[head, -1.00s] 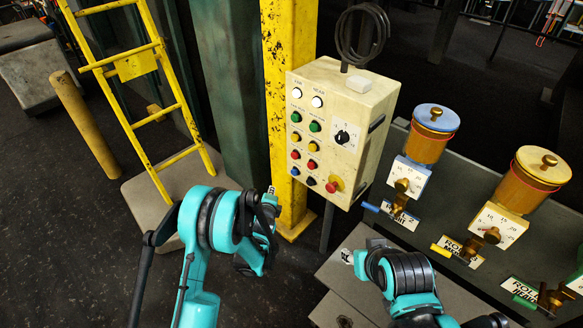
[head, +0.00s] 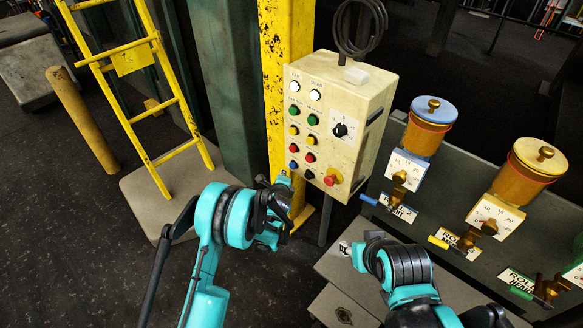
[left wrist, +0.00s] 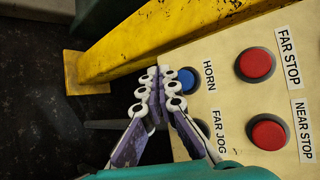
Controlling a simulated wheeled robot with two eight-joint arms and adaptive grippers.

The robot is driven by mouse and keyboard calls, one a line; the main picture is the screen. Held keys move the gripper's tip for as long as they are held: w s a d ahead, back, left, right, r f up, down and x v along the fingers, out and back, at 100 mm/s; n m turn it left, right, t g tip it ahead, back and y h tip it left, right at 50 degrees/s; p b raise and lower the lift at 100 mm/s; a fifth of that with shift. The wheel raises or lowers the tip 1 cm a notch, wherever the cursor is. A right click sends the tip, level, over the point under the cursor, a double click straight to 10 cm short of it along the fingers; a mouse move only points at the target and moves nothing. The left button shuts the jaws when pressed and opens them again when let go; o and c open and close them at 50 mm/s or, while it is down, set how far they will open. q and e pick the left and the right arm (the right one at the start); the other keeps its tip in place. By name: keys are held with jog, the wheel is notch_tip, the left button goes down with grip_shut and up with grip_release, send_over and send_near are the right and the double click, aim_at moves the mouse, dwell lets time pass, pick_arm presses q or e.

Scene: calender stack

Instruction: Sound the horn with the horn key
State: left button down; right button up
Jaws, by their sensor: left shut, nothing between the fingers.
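The horn key is a small blue round button (head: 293,165) at the lower left of the cream control box (head: 372,118). In the left wrist view the blue button (left wrist: 188,80) has the label HORN (left wrist: 209,75) beside it. My left gripper (head: 284,181) is shut and empty, just below and left of the blue button in the head view. In the left wrist view its fingertips (left wrist: 162,72) sit close beside the button, and one finger overlaps its edge. I cannot tell whether they touch. My right arm's gripper (head: 347,249) is low at the right, its fingers unclear.
The red FAR STOP (left wrist: 255,64) and NEAR STOP (left wrist: 268,133) buttons are near the blue one. A red mushroom knob (head: 332,177) sticks out of the box. A yellow post (head: 285,60) stands behind. Amber oiler jars (head: 425,137) stand at the right.

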pick_arm(q)
jog(key=shift+w+d, duration=0.65)
jog(key=shift+d, duration=0.1)
dwell(1.0)
jog(key=shift+w+d, duration=0.2)
jog(key=shift+w, duration=0.1)
jog(key=shift+w+d, duration=0.35)
jog(key=shift+d, duration=0.05)
dwell(0.8)
jog(key=shift+a, duration=0.1)
jog(key=shift+s+a, duration=0.6)
jog(key=shift+s, duration=0.1)
jog(key=shift+s+a, duration=1.75)
